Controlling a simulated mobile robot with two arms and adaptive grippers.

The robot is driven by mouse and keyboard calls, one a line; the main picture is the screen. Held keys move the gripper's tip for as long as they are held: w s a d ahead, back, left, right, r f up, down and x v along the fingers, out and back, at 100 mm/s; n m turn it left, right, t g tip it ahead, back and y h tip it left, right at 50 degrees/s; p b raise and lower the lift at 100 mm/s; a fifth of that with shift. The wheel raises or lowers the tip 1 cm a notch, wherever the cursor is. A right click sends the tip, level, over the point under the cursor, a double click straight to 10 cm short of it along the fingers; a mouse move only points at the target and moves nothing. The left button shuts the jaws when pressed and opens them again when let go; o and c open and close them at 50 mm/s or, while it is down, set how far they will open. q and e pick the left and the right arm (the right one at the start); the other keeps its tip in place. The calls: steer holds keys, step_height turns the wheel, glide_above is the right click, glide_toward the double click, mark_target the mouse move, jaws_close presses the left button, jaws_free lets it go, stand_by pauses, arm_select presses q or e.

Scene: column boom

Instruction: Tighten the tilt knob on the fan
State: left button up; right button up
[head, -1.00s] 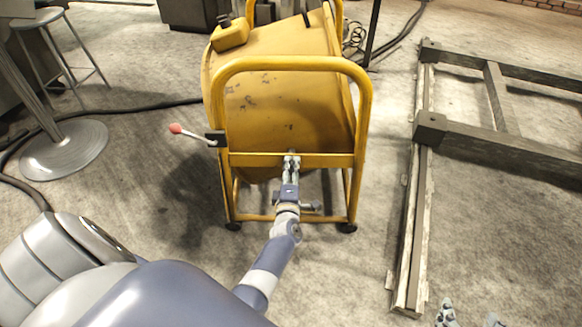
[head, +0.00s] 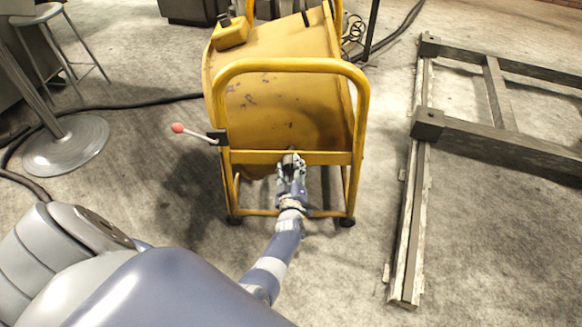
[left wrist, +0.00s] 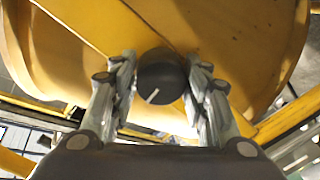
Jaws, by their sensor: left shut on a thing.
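The fan is a yellow drum (head: 262,112) in a yellow tubular frame with small casters, in the middle of the head view. Its tilt knob (left wrist: 160,82) is a dark round knob with a white line, seen at the centre of the left wrist view, in front of the yellow crossbar. My left gripper (head: 291,165) reaches the crossbar from below. In the left wrist view its fingers (left wrist: 163,95) stand on either side of the knob and are shut on it. In the head view the gripper mostly hides the knob. My right gripper does not show in the current views.
A lever with a red ball end (head: 178,128) sticks out left of the frame. A dark wooden frame (head: 408,220) lies on the right. A stool (head: 40,20), a round metal base (head: 66,146) and a black hose (head: 140,103) are at the left. The floor before the fan is clear.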

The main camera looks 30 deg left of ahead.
arm_select(q)
steer(key=shift+m, duration=0.6)
steer(key=o, duration=1.1)
steer(key=shift+c, duration=0.2)
steer(key=shift+n, duration=0.3)
